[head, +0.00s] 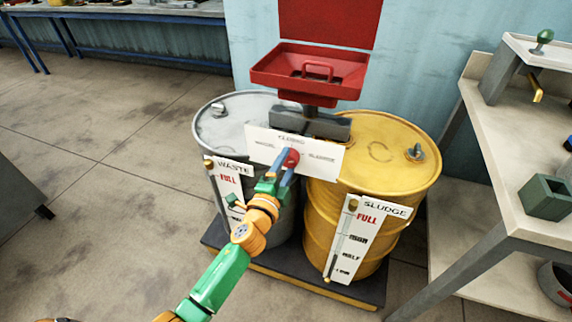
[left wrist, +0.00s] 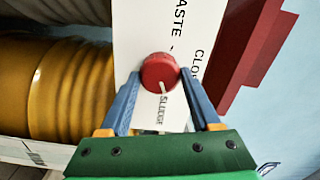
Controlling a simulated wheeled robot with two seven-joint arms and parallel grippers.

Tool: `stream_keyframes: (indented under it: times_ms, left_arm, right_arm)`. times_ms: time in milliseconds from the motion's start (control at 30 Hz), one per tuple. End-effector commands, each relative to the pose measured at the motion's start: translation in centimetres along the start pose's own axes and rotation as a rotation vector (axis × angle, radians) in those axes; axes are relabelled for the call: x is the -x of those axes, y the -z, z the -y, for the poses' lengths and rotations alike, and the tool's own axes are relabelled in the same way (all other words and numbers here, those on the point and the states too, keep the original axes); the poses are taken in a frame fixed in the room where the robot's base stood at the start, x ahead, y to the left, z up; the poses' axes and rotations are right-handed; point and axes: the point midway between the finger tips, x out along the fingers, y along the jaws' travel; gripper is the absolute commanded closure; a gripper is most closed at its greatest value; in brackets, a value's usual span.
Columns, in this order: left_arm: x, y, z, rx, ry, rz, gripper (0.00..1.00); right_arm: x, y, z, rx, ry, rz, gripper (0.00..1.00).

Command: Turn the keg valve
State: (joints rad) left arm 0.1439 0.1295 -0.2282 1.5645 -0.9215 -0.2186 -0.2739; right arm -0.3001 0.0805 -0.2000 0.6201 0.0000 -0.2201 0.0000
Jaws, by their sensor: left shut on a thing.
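The valve is a round red knob (head: 291,157) on a white plate (head: 262,143) marked closed, waste and sludge, in front of the two drums. In the left wrist view the knob (left wrist: 160,71) shows a pale pointer line towards the word sludge. My left gripper (head: 282,169) reaches it from below in the head view. Its blue fingers (left wrist: 159,88) lie on both sides of the knob, shut on it. The grey waste drum (head: 232,122) stands at left and the yellow sludge drum (head: 385,143) at right. My right gripper is out of view.
A red funnel tray (head: 270,76) with a raised lid sits above the plate. Level gauges (head: 352,240) hang on the drum fronts. The drums stand on a dark pallet (head: 225,247). A workbench (head: 490,130) is close at right. Open floor lies at left.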

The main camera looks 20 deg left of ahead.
Motion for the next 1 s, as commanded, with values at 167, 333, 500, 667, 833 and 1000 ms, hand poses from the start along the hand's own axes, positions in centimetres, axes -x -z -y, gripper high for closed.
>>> stream_keyframes:
  times_ms: [167, 333, 500, 667, 833, 1000]
  left_arm:
    - [0.02, -0.02, -0.13, -0.058, -0.003, 0.001, 0.92]
    - [0.03, -0.02, -0.14, -0.084, -0.003, 0.001, 0.92]
    - [0.03, -0.02, -0.15, -0.092, -0.003, 0.001, 0.92]
    - [0.03, -0.03, -0.15, -0.092, -0.003, 0.001, 0.92]
    - [0.03, -0.03, -0.15, -0.092, -0.003, 0.001, 0.2]
    - [0.01, -0.01, -0.09, -0.091, -0.002, 0.0, 0.06]
  right_arm:
    - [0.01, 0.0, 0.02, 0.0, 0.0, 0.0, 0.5]
    - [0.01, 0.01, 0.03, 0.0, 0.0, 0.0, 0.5]
    - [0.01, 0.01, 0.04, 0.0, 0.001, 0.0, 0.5]
    - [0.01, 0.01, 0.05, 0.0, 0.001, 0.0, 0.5]
    - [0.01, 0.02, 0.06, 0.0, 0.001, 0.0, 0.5]
    - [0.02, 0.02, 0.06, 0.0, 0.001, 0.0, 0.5]
